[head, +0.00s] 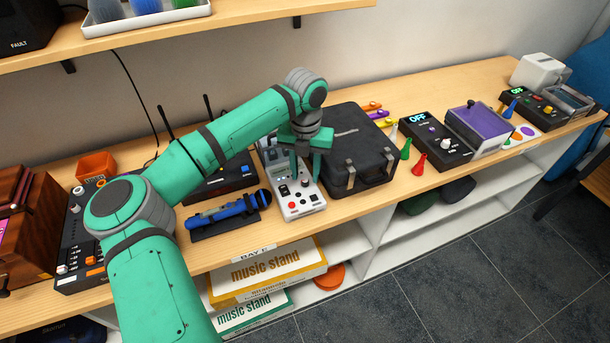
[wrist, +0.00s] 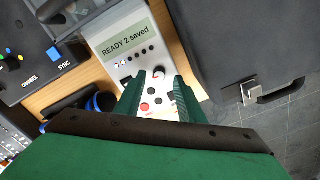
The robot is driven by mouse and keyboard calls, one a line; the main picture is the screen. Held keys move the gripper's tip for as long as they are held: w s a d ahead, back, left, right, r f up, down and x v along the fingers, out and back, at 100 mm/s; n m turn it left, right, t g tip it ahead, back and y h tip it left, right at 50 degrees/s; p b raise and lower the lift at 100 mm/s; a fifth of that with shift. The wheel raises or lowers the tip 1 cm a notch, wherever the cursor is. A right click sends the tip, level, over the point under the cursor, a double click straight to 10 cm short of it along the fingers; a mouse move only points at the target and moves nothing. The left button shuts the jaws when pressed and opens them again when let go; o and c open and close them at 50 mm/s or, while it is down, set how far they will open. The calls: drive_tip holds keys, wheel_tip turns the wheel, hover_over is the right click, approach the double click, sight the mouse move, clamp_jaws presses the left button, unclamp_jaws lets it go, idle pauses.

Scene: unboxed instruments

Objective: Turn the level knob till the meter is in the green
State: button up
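My gripper (head: 306,165) is above a white instrument (head: 310,208) between the microphone and the black case. The wrist view shows its two green fingers apart (wrist: 160,80), with nothing held. The white instrument (wrist: 110,27) has a screen (wrist: 131,39) reading "READY 2 saved". I cannot read which control is the level knob. No meter with a green zone can be made out; the fingers and arm hide part of the instrument.
A black case (head: 345,140) stands close on the right. A blue microphone (head: 225,212) on a dark stand and a wireless receiver (head: 225,180) are on the left. Further right, a black unit (head: 435,140) shows "OFF". A shelf (head: 230,20) runs above.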

drive_tip(key=shift+f, duration=0.95)
clamp_jaws()
drive_tip(key=shift+m, duration=0.3)
drive_tip(key=m, duration=0.3)
drive_tip(key=shift+m, duration=2.5)
